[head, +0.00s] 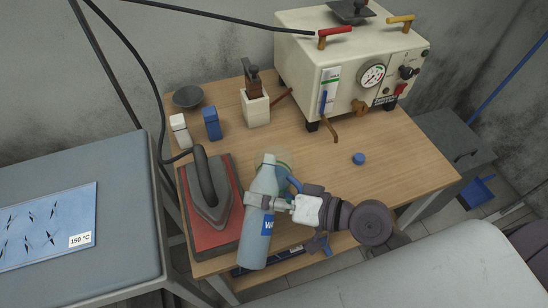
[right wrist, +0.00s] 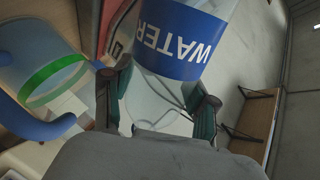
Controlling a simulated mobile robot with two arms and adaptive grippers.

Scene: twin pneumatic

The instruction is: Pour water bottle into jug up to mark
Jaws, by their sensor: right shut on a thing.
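My right gripper (head: 268,202) is shut on the clear water bottle (head: 257,230), around its body by the blue label. The bottle is over the table's front edge, its neck pointing at the jug (head: 284,160), which is mostly hidden behind it. The jug's blue handle (head: 294,184) shows beside my gripper. In the right wrist view the bottle (right wrist: 182,35) is between the fingers (right wrist: 160,100), and the jug (right wrist: 40,55) is at left with a green band. I cannot tell the jug's water level or whether water is flowing. My left gripper is not in view.
A blue cap (head: 358,159) lies on the wooden table (head: 400,155). An iron (head: 206,190) on a red pad stands left of the bottle. A cream machine (head: 345,65) with a gauge is at the back. The table's right side is mostly clear.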

